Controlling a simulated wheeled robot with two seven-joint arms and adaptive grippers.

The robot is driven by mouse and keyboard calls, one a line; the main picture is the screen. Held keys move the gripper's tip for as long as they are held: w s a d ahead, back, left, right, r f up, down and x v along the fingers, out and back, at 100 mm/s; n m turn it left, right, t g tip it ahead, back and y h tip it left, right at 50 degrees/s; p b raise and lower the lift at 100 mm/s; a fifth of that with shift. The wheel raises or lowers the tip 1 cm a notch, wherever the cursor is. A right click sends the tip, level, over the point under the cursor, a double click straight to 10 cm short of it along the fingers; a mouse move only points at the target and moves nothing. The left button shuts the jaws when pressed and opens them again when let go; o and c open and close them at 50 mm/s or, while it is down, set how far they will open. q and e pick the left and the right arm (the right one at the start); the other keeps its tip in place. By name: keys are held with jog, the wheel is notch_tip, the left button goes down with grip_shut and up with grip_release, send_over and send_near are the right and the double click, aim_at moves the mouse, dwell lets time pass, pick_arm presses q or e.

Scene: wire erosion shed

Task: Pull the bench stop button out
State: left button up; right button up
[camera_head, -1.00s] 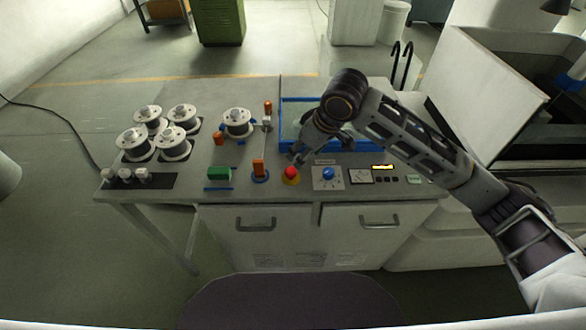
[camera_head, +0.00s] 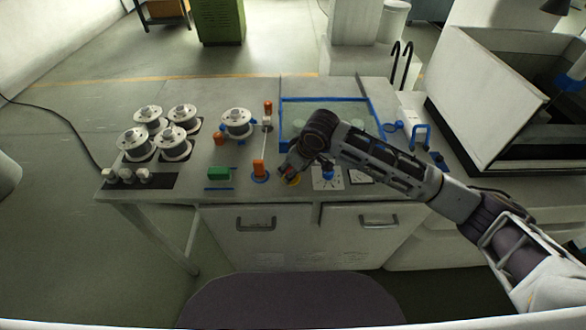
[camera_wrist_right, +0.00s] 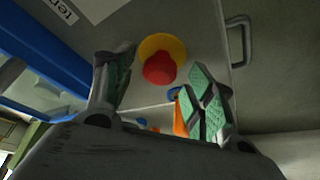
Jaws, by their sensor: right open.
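The bench stop button is a red mushroom head (camera_wrist_right: 160,68) on a yellow round base (camera_wrist_right: 176,46). In the right wrist view it lies just beyond and between the fingertips of my right gripper (camera_wrist_right: 160,88), which is open, with green pads on each side. In the head view my right gripper (camera_head: 288,172) is over the button at the bench's front edge. It hides most of the button there, leaving some yellow base (camera_head: 295,182) showing. I cannot tell whether the fingers touch it. My left gripper is not in view.
A blue knob (camera_head: 328,174) on a white plate sits just right of the button. An orange-handled lever (camera_head: 259,168) stands close on the left. A green block (camera_head: 218,173) and several wire spools (camera_head: 172,143) are farther left. A blue frame (camera_head: 372,107) lies behind.

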jog(key=shift+f, duration=0.15)
grip_shut()
dwell(0.4)
jog(key=shift+a+r+p, duration=0.1)
jog(key=shift+r+p, duration=0.55)
jog(key=shift+p, duration=0.55)
jog(key=shift+w, duration=0.15)
jog(key=shift+r, duration=0.15)
